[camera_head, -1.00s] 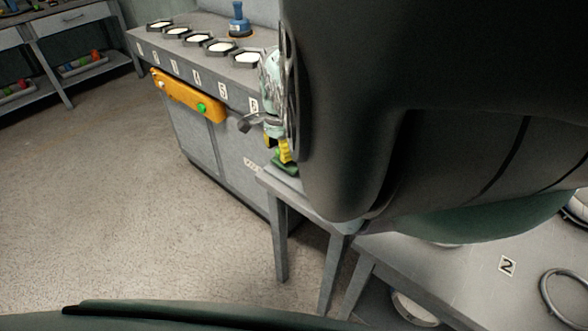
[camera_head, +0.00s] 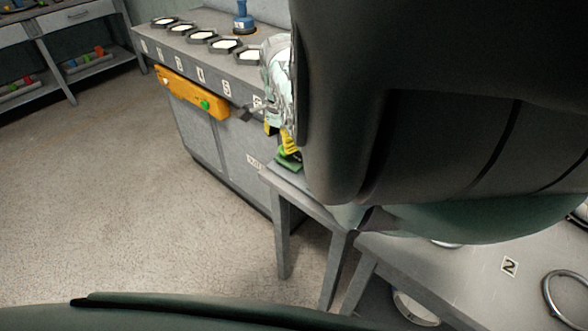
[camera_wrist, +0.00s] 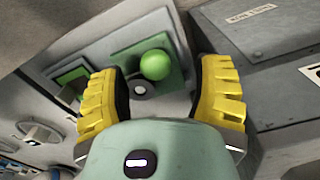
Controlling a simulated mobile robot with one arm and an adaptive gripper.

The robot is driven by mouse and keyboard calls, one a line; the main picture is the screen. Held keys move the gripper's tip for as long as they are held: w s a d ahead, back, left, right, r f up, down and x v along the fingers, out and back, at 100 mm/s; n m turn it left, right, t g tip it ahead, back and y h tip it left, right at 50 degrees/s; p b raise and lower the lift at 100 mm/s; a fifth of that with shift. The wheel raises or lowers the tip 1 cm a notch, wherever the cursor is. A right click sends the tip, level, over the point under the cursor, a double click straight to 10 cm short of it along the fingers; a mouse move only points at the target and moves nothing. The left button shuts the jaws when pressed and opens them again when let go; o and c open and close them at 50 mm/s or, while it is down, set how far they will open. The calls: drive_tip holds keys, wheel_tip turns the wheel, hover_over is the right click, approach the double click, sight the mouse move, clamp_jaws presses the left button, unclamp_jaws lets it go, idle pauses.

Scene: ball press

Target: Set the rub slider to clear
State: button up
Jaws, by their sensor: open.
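In the wrist view, a round bright green knob (camera_wrist: 155,65) stands over a green plate (camera_wrist: 160,48) on a grey panel. It appears to be a control's handle, but I cannot read any label naming it as the rub slider. In the head view, my gripper (camera_head: 289,143) is partly hidden by my arm, above a green piece (camera_head: 288,162) at a grey table's corner.
A grey cabinet (camera_head: 214,158) with several hexagonal white pads and an orange panel (camera_head: 188,93) stands behind. A blue-handled part (camera_head: 240,17) is on its top. A table (camera_head: 470,270) marked 2 with a metal ring (camera_head: 560,298) is at right. Floor at left is clear.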

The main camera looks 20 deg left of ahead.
drive_tip(key=r, duration=0.4)
drive_tip(key=shift+w+d+r, duration=0.15)
drive_tip(key=shift+w+d, duration=0.05)
drive_tip(key=shift+d, duration=0.05)
drive_tip(key=shift+r, duration=0.35)
